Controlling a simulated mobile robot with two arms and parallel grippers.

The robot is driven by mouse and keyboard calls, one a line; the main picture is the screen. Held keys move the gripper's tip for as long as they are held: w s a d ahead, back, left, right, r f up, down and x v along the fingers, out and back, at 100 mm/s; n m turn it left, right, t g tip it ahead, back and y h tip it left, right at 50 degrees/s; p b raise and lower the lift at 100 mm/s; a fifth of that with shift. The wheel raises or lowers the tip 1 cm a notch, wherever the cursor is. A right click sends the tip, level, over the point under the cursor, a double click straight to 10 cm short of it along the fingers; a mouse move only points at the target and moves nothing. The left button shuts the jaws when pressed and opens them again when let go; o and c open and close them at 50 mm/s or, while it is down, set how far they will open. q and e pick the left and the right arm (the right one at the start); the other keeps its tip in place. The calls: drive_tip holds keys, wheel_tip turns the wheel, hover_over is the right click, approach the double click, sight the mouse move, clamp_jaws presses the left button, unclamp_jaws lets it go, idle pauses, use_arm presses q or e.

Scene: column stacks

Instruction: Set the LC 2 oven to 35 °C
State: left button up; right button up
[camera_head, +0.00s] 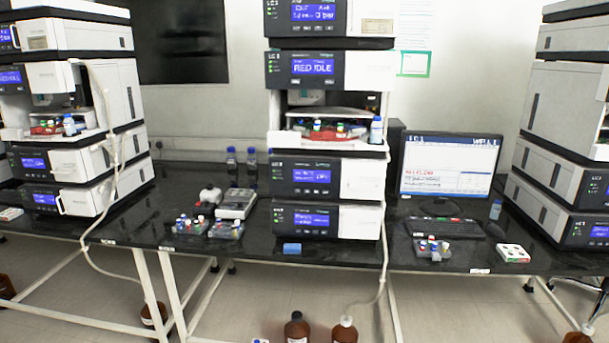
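Three column stacks of white and dark modules with blue displays stand on the dark bench: a left stack (95,100), a middle stack (362,178) and a right stack (565,110). The middle stack has a module with a large-text display that seems to read "RED IDLE" (313,67). Below it is an open bay with vials, then two more modules with displays (311,176). The small labels are too blurred for me to tell surely which stack is LC 2 or which module is its oven. No temperature is legible. Neither of my grippers is in view.
A monitor (449,167) and keyboard (444,228) stand right of the middle stack. Brown bottles (297,328) stand on the floor in front. Tubing hangs past the bench edge.

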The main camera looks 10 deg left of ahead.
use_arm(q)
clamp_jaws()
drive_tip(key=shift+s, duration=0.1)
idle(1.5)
